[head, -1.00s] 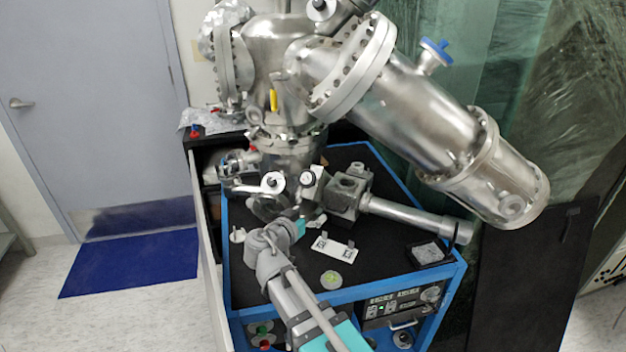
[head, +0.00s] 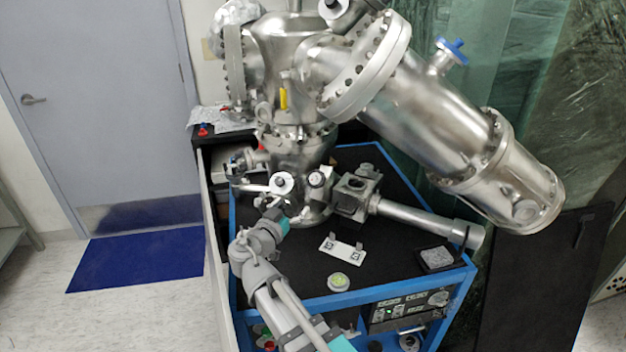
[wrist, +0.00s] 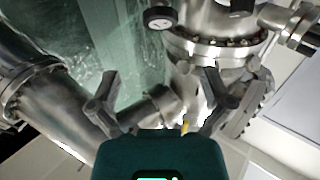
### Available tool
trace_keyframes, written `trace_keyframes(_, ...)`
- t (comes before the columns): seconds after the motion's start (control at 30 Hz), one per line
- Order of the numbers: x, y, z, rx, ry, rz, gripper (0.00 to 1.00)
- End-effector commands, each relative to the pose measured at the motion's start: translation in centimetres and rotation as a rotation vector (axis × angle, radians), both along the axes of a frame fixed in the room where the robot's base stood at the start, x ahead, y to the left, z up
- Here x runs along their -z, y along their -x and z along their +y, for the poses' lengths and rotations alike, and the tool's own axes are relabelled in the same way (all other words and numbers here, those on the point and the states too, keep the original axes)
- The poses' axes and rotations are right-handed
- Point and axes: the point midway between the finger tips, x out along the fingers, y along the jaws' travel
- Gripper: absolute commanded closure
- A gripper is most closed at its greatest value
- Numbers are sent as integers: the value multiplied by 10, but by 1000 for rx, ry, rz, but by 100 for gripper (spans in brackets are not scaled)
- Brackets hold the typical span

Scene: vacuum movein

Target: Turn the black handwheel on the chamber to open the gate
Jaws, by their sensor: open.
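The steel chamber (head: 295,150) stands on the black-topped blue cart. A round black-rimmed fitting with a pale face (head: 317,179) sits on its lower front. A similar black-rimmed part (wrist: 160,18) shows at the top of the wrist view. I cannot tell for sure which round part is the handwheel. My gripper (head: 280,215) is just below and left of these fittings in the head view, and covers part of the dark area there. In the wrist view my gripper (wrist: 160,95) has its fingers wide apart with nothing between them. The gate itself cannot be made out.
A large steel tube (head: 425,110) slants down to the right above the cart. A block with a horizontal tube (head: 420,214) lies right of my gripper. A white bracket (head: 341,248), a small round dish (head: 338,282) and a dark tray (head: 436,258) are on the cart top.

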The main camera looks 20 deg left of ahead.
Motion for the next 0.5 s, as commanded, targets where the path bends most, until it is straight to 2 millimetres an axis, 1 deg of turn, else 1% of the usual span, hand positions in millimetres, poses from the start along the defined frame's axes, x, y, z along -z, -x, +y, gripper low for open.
trace_keyframes(0.17, 0, -13, -1, 0, 0, 0, 0)
trace_keyframes(0.27, 0, -25, -3, 1, 0, 0, 0)
trace_keyframes(0.5, 0, -59, -6, 0, 0, 0, 0)
